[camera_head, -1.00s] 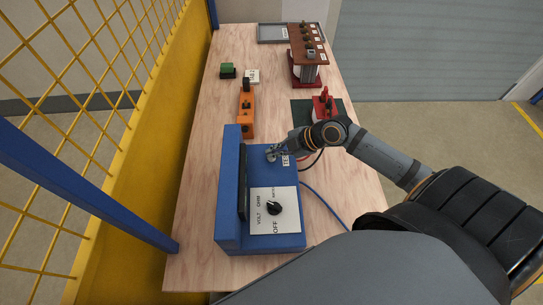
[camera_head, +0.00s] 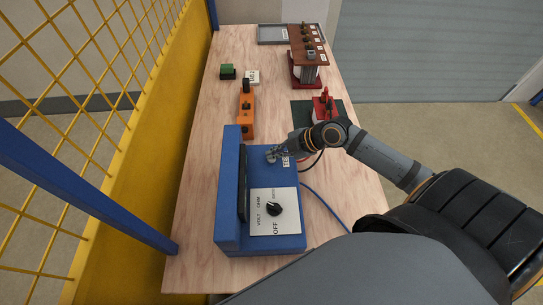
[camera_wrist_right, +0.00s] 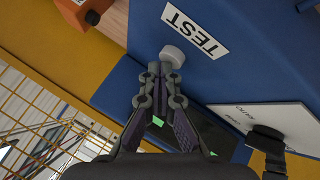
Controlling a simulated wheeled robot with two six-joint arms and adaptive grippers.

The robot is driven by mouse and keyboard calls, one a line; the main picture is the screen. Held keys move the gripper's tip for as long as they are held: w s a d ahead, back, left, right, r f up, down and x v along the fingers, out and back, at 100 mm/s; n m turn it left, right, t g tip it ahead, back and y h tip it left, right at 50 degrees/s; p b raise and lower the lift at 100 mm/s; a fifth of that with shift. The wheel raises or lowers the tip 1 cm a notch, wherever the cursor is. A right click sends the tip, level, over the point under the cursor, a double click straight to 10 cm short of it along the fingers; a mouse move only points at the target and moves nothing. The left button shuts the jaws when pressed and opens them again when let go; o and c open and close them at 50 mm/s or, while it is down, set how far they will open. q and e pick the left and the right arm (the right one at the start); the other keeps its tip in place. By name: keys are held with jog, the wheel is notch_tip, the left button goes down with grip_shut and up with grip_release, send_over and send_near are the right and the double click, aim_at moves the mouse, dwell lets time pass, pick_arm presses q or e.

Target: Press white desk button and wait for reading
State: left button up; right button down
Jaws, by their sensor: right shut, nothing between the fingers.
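The blue meter box (camera_head: 265,243) stands on the wooden table, with a dial and a TEST label. In the right wrist view the white round button (camera_wrist_right: 173,56) sits beside the TEST label (camera_wrist_right: 195,31) on the blue face. My right gripper (camera_head: 272,156) is shut and empty over this part of the box. In the wrist view its closed fingertips (camera_wrist_right: 160,70) are at the button's edge; I cannot tell whether they press it. The dark display (camera_wrist_right: 205,126) shows small green patches, mostly hidden behind the fingers; no reading is legible. My left gripper is out of view.
The black dial knob (camera_head: 274,208) is on a white plate near the box's front. An orange device (camera_head: 246,124), a green block (camera_head: 227,71), a red clamp (camera_head: 323,104) and a brown-topped stand (camera_head: 308,42) stand farther back. A yellow fence (camera_head: 130,130) borders the left.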

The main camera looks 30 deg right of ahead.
jog(key=shift+r+p, duration=0.45)
jog(key=shift+r, duration=0.3)
jog(key=shift+r, duration=0.1)
notch_tip(320, 180, up, 5)
jog(key=p, duration=0.4)
dwell(0.5)
